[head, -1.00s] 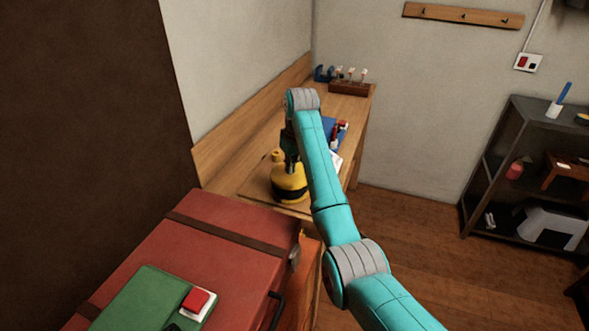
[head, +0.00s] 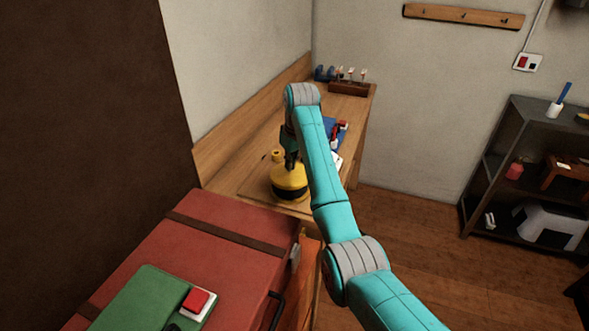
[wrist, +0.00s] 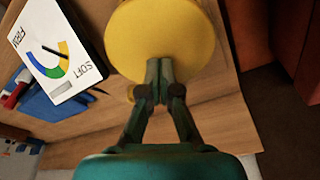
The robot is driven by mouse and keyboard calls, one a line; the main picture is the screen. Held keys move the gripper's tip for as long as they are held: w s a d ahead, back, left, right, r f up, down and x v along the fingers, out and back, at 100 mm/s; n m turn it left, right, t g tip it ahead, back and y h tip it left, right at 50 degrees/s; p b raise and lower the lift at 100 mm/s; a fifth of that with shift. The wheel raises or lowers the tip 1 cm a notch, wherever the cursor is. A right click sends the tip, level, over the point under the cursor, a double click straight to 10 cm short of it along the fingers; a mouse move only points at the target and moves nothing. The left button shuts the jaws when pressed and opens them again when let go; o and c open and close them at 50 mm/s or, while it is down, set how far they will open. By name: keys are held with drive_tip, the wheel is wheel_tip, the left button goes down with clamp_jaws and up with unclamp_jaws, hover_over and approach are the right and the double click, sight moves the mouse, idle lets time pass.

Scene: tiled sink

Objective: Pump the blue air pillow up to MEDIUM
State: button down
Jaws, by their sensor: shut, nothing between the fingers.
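A yellow pump (head: 290,187) with a black band stands on the wooden bench. My gripper (head: 291,165) points down at its top, fingers closed and holding nothing. In the wrist view the fingertips (wrist: 160,72) overlap the pump's round yellow body (wrist: 160,30); whether they touch its top is not clear. A white gauge card (wrist: 55,50) marked FIRM and SOFT has a coloured arc and a dark needle pointing towards the arc; its exact reading is too small to tell. The blue air pillow (wrist: 40,105) lies beside the card, partly hidden behind my arm in the head view.
A red case (head: 230,225) with a green book (head: 145,300) on it stands in front of the bench. A dark shelf (head: 520,145) stands right; floor between is clear.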

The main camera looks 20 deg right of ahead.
sight(291, 174)
drive_tip(key=shift+f, duration=2.55)
drive_tip(key=shift+r, duration=2.7)
drive_tip(key=shift+f, duration=0.1)
